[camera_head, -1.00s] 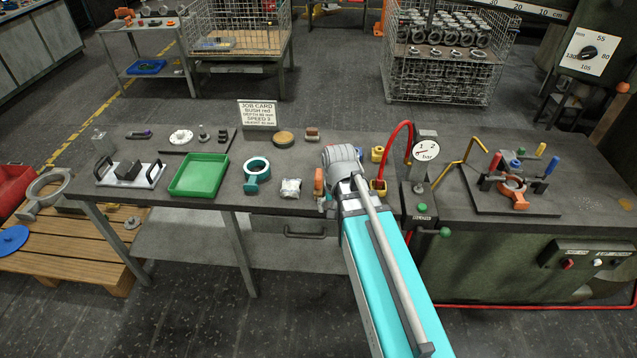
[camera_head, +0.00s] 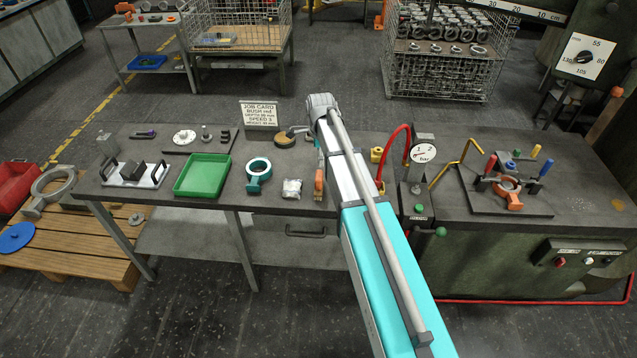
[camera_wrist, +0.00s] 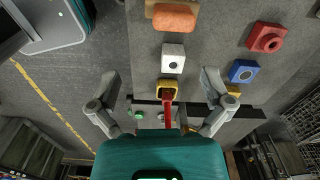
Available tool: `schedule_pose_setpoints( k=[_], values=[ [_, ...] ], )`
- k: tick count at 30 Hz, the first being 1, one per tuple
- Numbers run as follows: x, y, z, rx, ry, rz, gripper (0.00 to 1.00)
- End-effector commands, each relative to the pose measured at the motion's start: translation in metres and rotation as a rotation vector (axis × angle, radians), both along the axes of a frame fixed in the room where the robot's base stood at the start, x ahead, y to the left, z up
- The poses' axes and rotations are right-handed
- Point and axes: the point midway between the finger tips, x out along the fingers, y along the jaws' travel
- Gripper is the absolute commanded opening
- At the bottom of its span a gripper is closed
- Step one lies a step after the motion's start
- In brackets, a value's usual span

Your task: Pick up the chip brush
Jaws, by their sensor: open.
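An orange rounded piece with a tan edge (camera_wrist: 172,17), which looks like the chip brush, is at the top of the wrist view. It also shows in the head view as an orange upright shape (camera_head: 319,182) on the bench, just left of my arm and partly hidden by it. My gripper (camera_wrist: 160,75) is open and empty, its two fingers spread wide above the bench. The orange piece lies beyond the fingertips in the wrist view, apart from them. In the head view my arm hides most of the gripper.
White (camera_wrist: 173,58), blue (camera_wrist: 243,70) and red (camera_wrist: 265,37) blocks stand near the gripper. A yellow fitting with a red hose (camera_wrist: 168,90) lies between the fingers in view. A green tray (camera_head: 203,175), teal ring (camera_head: 258,172) and crumpled silver piece (camera_head: 291,189) are to the left.

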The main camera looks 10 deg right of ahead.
Motion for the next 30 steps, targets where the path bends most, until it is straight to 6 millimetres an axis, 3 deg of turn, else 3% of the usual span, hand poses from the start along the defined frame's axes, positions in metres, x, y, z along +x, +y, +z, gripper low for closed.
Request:
schedule_pose_setpoints(
  k=[6,19,30],
  values=[
    [0.018,0.001,0.005,0.0,0.0,-0.121,1.0],
    [0.018,0.001,0.003,0.0,0.0,-0.131,1.0],
    [0.018,0.002,-0.018,0.0,0.0,-0.129,1.0]
  ],
)
